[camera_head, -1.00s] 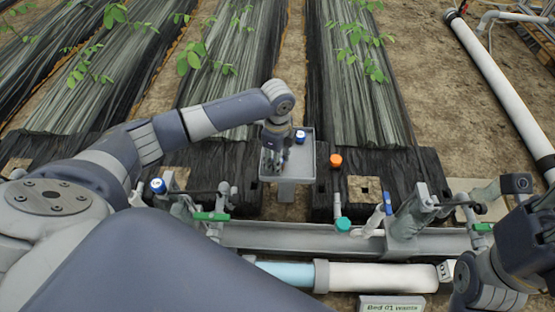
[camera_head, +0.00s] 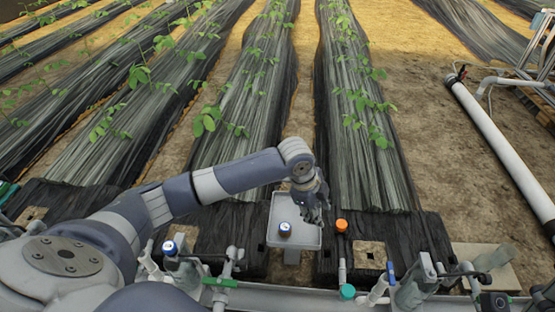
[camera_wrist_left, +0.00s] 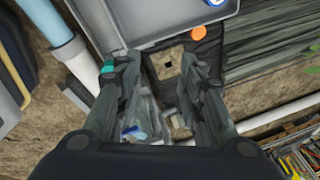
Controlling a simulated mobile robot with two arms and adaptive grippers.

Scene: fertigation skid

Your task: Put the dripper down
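A dripper with a blue cap (camera_head: 285,229) stands on the grey tray (camera_head: 307,241), left of the tray's middle. My left gripper (camera_head: 318,208) is over the tray's right side, apart from this dripper, and hides part of the tray. In the left wrist view my left gripper's fingers (camera_wrist_left: 150,72) are spread with nothing held between them. A blue-capped part (camera_wrist_left: 215,2) is cut off at the top edge there, by the tray (camera_wrist_left: 165,28). I cannot tell whether it is the same dripper. My right gripper's fingers are not in view.
An orange cap (camera_head: 342,225) stands right of the tray. Another blue cap (camera_head: 170,247) is on the left fittings. A teal cap (camera_head: 347,292) and a pipe rail are in front. Plant beds (camera_head: 365,150) lie behind. A white pipe (camera_head: 500,150) runs along the right.

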